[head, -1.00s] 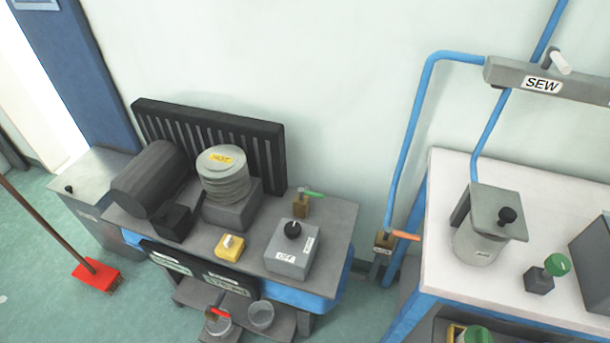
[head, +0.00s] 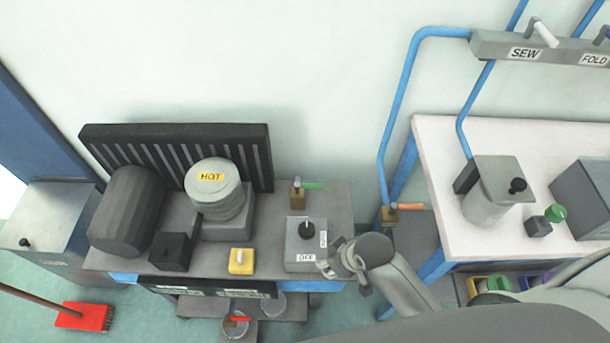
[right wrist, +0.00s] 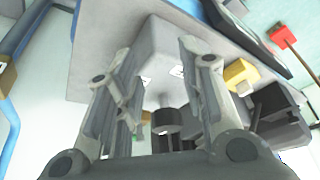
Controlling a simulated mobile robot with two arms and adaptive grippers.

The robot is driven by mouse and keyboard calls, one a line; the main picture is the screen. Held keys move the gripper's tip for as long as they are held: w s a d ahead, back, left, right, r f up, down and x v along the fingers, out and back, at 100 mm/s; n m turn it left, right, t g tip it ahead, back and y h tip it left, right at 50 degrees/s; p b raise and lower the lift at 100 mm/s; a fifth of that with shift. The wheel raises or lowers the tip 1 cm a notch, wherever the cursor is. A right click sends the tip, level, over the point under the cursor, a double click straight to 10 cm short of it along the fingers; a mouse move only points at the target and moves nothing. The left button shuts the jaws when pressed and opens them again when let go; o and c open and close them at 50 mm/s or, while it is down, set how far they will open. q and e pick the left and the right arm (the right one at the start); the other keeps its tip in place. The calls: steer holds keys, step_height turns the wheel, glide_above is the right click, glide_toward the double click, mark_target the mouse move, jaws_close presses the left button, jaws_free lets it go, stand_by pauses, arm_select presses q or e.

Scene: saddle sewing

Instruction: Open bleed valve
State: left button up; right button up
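Three small valves show in the head view; I cannot tell which is the bleed valve. One with a red handle (head: 238,319) is low under the compressor bench, above a clear cup. One with a green handle (head: 311,185) is at the bench's back right. One with an orange handle (head: 409,206) is on the blue pipe. My right gripper (head: 335,259) is just right of the grey OFF box (head: 299,262). In the right wrist view, the right gripper (right wrist: 163,95) is open and empty, with the grey box (right wrist: 160,55) and its black knob beyond. My left gripper is out of view.
The bench (head: 268,200) holds a tank, a cylinder marked HOT (head: 214,186) and a yellow switch block (head: 241,261). A white table (head: 440,160) with a lidded pot stands right. A red broom (head: 84,317) leans at lower left.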

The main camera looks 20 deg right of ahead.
mark_target(312, 185)
steer(key=shift+w+a+r+n+y, duration=0.2)
steer(key=shift+w+a+r+n, duration=0.2)
steer(key=shift+w, duration=0.2)
steer(key=shift+w+a+r+n+y, duration=0.2)
steer(key=shift+w+a+r+n, duration=0.15)
steer(key=shift+w, duration=0.2)
steer(key=shift+w+a+r+n+y+p, duration=0.25)
steer(key=shift+w+a+r+n, duration=0.15)
steer(key=shift+w+r+n, duration=0.2)
steer(key=shift+w+a+r+n+y+p, duration=0.2)
steer(key=shift+w+a+r+n, duration=0.2)
steer(key=shift+w+r, duration=0.25)
steer(key=w+n, duration=0.1)
steer(key=w+r+n, duration=0.1)
steer(key=w, duration=0.1)
steer(key=w+n, duration=0.1)
steer(key=w, duration=0.1)
steer(key=shift+a+r, duration=0.2)
steer(key=shift+r, duration=0.05)
steer(key=w+d+r+n, duration=0.3)
steer(key=w+d+r, duration=0.1)
steer(key=w+d, duration=0.6)
arm_select(q)
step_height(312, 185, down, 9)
steer(key=b, duration=1)
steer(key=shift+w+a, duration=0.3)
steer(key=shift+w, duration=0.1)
arm_select(e)
steer(key=x, duration=1.1)
steer(key=shift+w+a, duration=0.5)
